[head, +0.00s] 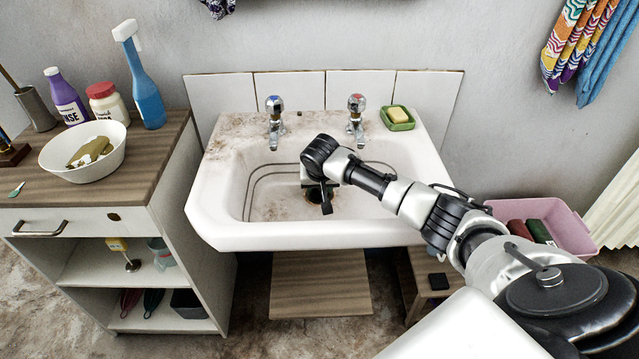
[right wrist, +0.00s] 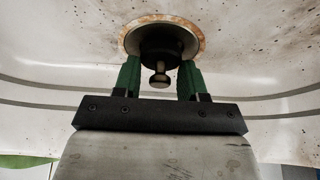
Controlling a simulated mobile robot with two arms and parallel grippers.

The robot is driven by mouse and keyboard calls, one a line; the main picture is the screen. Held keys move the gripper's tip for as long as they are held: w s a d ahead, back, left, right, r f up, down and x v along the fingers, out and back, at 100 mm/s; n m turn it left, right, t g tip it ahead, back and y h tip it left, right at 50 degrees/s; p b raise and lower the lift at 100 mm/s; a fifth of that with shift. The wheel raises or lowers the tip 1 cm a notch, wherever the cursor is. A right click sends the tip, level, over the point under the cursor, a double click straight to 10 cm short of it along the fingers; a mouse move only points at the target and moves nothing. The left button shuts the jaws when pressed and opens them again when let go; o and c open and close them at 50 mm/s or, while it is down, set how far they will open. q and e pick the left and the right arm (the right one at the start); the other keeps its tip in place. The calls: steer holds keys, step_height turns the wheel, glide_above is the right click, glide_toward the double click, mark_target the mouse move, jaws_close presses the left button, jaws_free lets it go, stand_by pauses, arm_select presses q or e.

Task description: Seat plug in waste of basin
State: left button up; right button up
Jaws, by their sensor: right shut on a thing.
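The white, stained basin (head: 225,205) has a rust-ringed waste (head: 311,197) in its floor, partly covered by my right arm. My right gripper (head: 320,195) is down inside the basin at the waste. In the right wrist view, its green-padded fingers (right wrist: 160,70) are shut on the sides of a dark round plug (right wrist: 160,45) with a small metal knob. The plug lies in front of the waste's rusty ring (right wrist: 129,38) and covers most of the opening. I cannot tell whether it is in the hole or just above it. My left gripper is not in view.
Two taps (head: 275,120) (head: 356,120) and a green soap dish (head: 397,118) are at the basin's back. A wooden-topped cabinet (head: 150,165) with a white bowl (head: 60,165) and bottles stands left. A pink tub (head: 570,225) is at right.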

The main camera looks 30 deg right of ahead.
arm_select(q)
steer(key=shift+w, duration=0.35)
arm_select(e)
steer(key=shift+f, duration=0.35)
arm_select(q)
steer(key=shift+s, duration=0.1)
arm_select(e)
steer(key=o, duration=1)
steer(key=shift+o, duration=0.6)
steer(key=o, duration=0.5)
steer(key=shift+c, duration=0.2)
